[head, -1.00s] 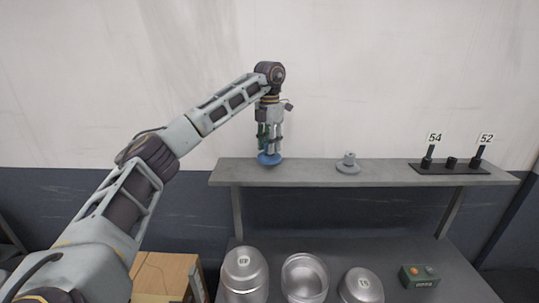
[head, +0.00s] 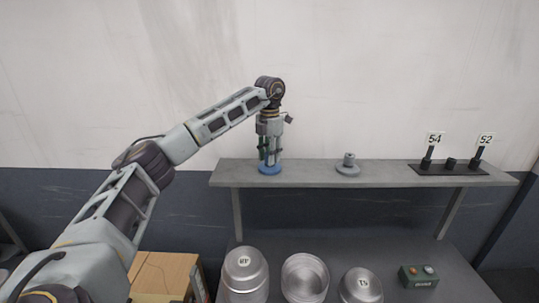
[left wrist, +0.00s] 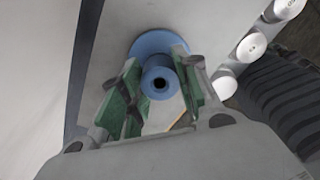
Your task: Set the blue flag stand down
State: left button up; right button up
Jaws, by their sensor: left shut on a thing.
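The blue flag stand (head: 270,169) is a round blue base with a short hollow post. It is upright at the left end of the grey shelf (head: 300,172), its base at the shelf's surface. In the left wrist view the blue flag stand (left wrist: 148,44) shows its post and round hole between the green-padded fingers. My left gripper (head: 270,156) points straight down above the base and is shut on the post. The left gripper (left wrist: 160,85) fills the middle of the wrist view. My right gripper is not in view.
A grey stand (head: 348,164) is on the shelf to the right. A black rack (head: 449,169) with tags 54 and 52 is farther right. Below are several metal pans (head: 304,277), a small green box with buttons (head: 419,276) and a cardboard box (head: 165,276).

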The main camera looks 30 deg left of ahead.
pick_arm(q)
jog(key=shift+f, duration=0.1)
jog(key=o, duration=1.1)
jog(key=shift+r+b, duration=0.6)
jog(key=shift+r, duration=1.85)
jog(key=shift+r+p, duration=0.55)
jog(key=shift+r, duration=3.05)
